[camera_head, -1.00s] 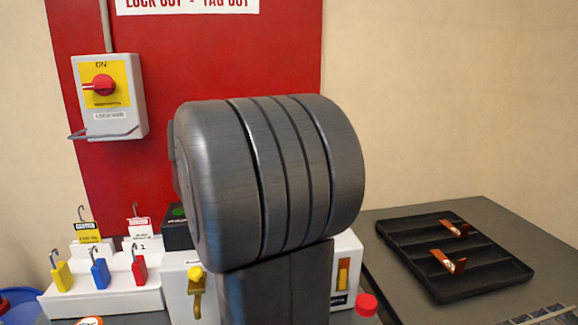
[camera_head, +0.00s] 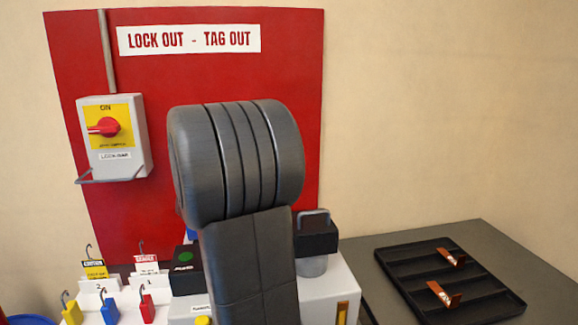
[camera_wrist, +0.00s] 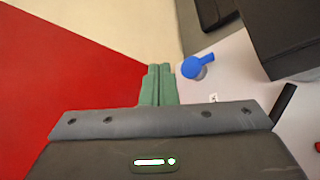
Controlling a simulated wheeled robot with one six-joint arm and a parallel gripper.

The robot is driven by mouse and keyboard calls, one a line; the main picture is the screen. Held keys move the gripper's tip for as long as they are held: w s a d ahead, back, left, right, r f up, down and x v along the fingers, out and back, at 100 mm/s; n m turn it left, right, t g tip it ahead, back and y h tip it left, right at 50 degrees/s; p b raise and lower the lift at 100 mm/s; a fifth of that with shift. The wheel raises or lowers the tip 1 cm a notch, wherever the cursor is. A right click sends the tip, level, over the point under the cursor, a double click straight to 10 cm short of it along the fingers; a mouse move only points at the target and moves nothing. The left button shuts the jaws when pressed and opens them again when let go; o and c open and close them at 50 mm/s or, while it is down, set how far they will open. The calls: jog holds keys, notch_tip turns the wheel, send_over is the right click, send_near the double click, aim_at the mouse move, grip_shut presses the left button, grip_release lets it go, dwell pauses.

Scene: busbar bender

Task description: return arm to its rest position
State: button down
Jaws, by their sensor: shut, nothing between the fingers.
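My gripper (camera_wrist: 159,72) shows in the wrist view with its two green fingers together and nothing between them. It points past the red board, above a white surface. In the head view my arm stands folded in the middle, in front of the red board, and the gripper is hidden behind it.
A red lock out board (camera_head: 190,40) carries a grey switch box (camera_head: 113,137). Padlocks and tags (camera_head: 105,305) stand lower left. A black tray (camera_head: 450,280) with two copper pieces lies right. A blue knob (camera_wrist: 198,66) is close to the fingers. The wall area upper right is clear.

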jog(key=shift+w+a+f+n+g+p, duration=0.15)
jog(key=shift+w+f+n+g+p, duration=0.3)
jog(key=shift+w+f, duration=0.25)
jog(key=shift+w+a+f+n+g+p, duration=0.1)
jog(key=shift+w+f+n+g+p, duration=0.25)
jog(key=shift+w+f+p, duration=0.35)
jog(key=shift+s+f, duration=0.1)
